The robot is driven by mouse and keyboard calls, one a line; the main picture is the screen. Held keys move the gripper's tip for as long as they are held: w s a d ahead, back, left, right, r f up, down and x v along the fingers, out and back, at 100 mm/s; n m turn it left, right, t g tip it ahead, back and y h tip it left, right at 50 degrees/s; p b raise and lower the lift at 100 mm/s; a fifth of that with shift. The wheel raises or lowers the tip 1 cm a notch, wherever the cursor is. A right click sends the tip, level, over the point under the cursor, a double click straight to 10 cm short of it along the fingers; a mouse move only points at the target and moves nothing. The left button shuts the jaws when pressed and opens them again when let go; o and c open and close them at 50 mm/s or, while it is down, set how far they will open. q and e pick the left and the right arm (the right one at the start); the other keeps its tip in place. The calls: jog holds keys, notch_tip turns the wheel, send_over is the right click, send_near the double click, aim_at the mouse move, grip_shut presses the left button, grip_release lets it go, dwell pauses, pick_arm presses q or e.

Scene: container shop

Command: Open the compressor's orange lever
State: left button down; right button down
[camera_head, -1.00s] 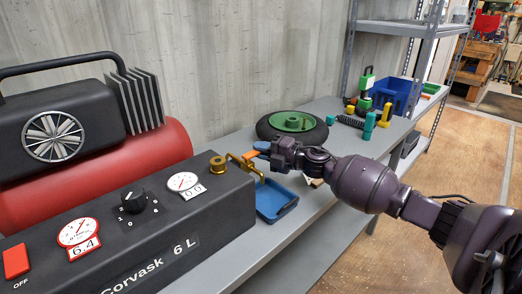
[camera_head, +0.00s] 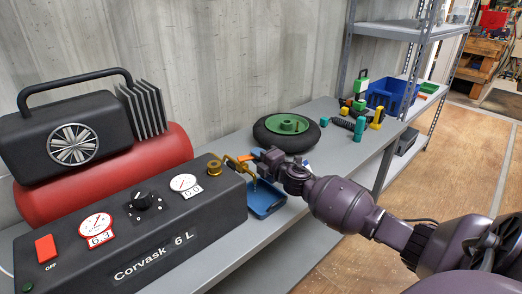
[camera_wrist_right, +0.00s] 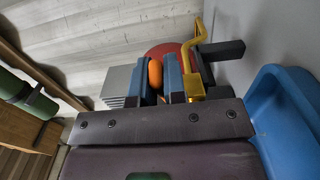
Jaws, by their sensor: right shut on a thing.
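The compressor (camera_head: 150,232) is a dark box labelled Corvask 6 L with a red tank behind it. Its brass outlet pipe (camera_head: 236,162) sticks out at the right end and shows gold in the right wrist view (camera_wrist_right: 190,60). The orange lever (camera_head: 247,157) is beside this pipe; in the right wrist view its rounded orange end (camera_wrist_right: 155,73) sits between my fingers. My right gripper (camera_head: 261,157) is shut on the lever, with its two blue-grey fingers (camera_wrist_right: 158,82) on either side of it. Much of the lever is hidden by the fingers. My left gripper is not in view.
A blue tray (camera_head: 265,199) lies on the shelf just below the gripper. A black wheel with a green hub (camera_head: 287,126) lies behind it. A blue bin (camera_head: 390,96) and several small coloured parts stand farther right. The right gauge (camera_head: 184,183) reads about 0.0.

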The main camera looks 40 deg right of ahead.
jog(key=shift+s+a+m+h+p, duration=0.1)
jog(key=shift+s+m+h+p, duration=0.2)
jog(key=shift+h, duration=0.25)
jog(key=shift+s+m+h+p, duration=0.1)
jog(key=shift+m+h+p, duration=0.1)
jog(key=shift+m+h, duration=0.3)
jog(key=c, duration=1.2)
grip_release()
jog(key=s, duration=0.7)
jog(key=s+p, duration=0.1)
jog(key=s, duration=0.2)
jog(key=shift+s+a, duration=0.3)
jog(key=shift+s, duration=0.05)
